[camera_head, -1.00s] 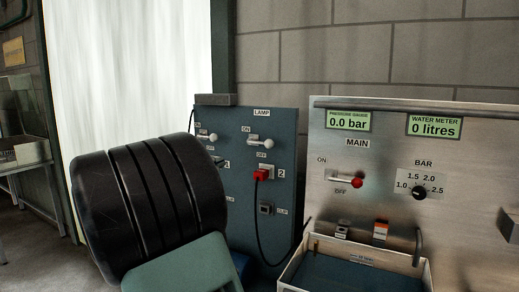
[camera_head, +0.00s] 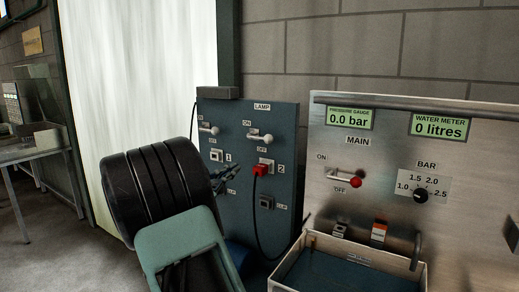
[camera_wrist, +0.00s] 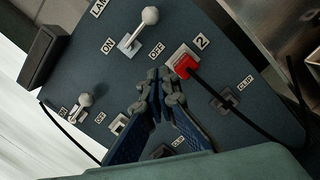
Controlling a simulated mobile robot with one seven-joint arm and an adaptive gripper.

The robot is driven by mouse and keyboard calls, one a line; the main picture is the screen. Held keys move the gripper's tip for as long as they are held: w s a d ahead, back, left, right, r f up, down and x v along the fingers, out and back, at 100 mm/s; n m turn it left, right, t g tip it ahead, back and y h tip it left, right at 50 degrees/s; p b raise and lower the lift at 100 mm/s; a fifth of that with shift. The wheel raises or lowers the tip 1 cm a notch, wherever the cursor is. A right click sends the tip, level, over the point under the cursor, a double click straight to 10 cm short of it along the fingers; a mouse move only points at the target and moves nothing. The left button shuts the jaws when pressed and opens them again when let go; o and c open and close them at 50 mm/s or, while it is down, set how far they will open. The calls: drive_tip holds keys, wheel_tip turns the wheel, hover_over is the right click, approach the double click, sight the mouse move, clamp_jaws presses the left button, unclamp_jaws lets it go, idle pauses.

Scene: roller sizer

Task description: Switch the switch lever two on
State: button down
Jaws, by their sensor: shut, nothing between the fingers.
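Switch lever two is the white ball-ended lever (camera_head: 267,139) on the blue-grey panel (camera_head: 286,170), above socket 2. Its ON label is on the left and OFF on the right; the knob lies toward the OFF side. In the wrist view its knob (camera_wrist: 150,16) is at the top centre. My gripper (camera_head: 230,178) is seen beside the panel, below and left of the lever, partly hidden by my arm. In the wrist view my gripper (camera_wrist: 158,92) is shut and empty, its fingertips below the lever and left of the red plug, apart from the lever.
A red plug (camera_head: 261,170) with a hanging black cable sits in socket 2 (camera_head: 268,163). Switch lever one (camera_head: 211,131) is to the left, above socket 1 (camera_head: 216,155). A steel panel (camera_head: 390,140) with a red-knobbed main lever (camera_head: 355,182) and a basin (camera_head: 295,285) stand to the right.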

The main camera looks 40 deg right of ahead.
sight(260, 138)
drive_tip(key=d+r+p, duration=0.1)
drive_tip(key=d, duration=0.2)
drive_tip(key=w+d+r+p, duration=0.1)
drive_tip(key=d, duration=0.3)
drive_tip(key=d+r+p, duration=0.2)
drive_tip(key=d, duration=0.1)
drive_tip(key=shift+w+d, duration=0.25)
drive_tip(key=shift+s+r, duration=0.15)
drive_tip(key=shift+r, duration=0.05)
drive_tip(key=shift+d, duration=0.15)
drive_tip(key=shift+d+r, duration=0.1)
drive_tip(key=shift+s+n, duration=0.1)
drive_tip(key=shift+n, duration=0.2)
